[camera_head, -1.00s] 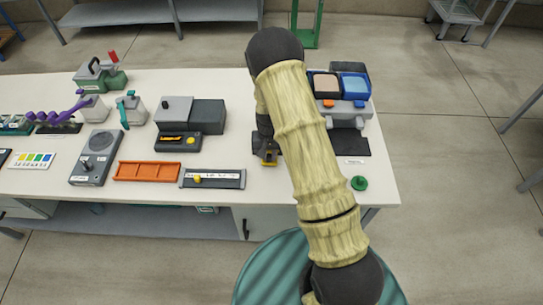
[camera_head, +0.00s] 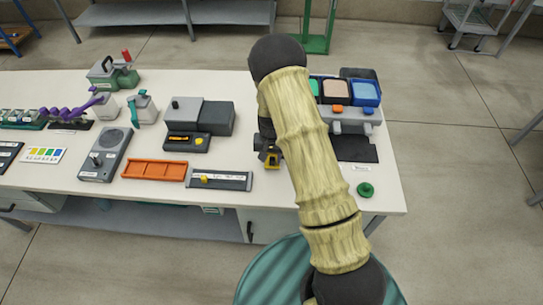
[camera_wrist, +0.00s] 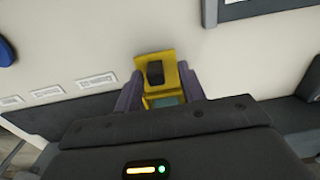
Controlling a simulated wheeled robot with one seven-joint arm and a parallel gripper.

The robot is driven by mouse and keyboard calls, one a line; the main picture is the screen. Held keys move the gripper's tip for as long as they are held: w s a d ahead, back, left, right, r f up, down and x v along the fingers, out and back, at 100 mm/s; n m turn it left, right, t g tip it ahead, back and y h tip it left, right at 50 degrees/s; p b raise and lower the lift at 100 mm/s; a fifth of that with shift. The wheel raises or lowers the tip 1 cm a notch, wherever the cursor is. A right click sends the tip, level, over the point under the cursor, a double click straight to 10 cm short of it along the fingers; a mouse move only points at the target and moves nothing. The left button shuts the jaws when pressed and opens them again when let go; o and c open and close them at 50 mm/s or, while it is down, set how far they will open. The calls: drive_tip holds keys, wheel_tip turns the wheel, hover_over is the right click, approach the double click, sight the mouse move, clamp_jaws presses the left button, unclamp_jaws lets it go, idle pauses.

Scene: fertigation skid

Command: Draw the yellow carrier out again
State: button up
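The yellow carrier (camera_wrist: 162,72) shows in the wrist view with a black knob on its top and a teal patch near my side. My gripper (camera_wrist: 162,90) has its two purple-grey fingers close on either side of it, and it appears shut on the carrier. In the head view my gripper (camera_head: 267,150) is over the table's right half, left of my arm, with a bit of yellow (camera_head: 274,159) at its tip. Whether the carrier touches the table is not clear. My arm hides part of the area to its right.
In front are a labelled grey tray (camera_head: 220,182) and an orange rack (camera_head: 155,170). Coloured bins (camera_head: 335,90) and a green knob (camera_head: 365,189) lie right of my arm.

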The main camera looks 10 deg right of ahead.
wheel_tip(320, 180, up, 17)
drive_tip(key=b, duration=0.2)
drive_tip(key=shift+r, duration=0.2)
idle(0.6)
drive_tip(key=s+d+r+n+t, duration=0.1)
drive_tip(key=s+r, duration=0.1)
drive_tip(key=s, duration=0.8)
drive_tip(key=s+d+r+n+t, duration=0.1)
drive_tip(key=s+d+r+n, duration=0.1)
drive_tip(key=s, duration=0.7)
drive_tip(key=shift+s+r+t, duration=0.3)
drive_tip(key=shift+s+r, duration=0.05)
drive_tip(key=shift+r, duration=0.35)
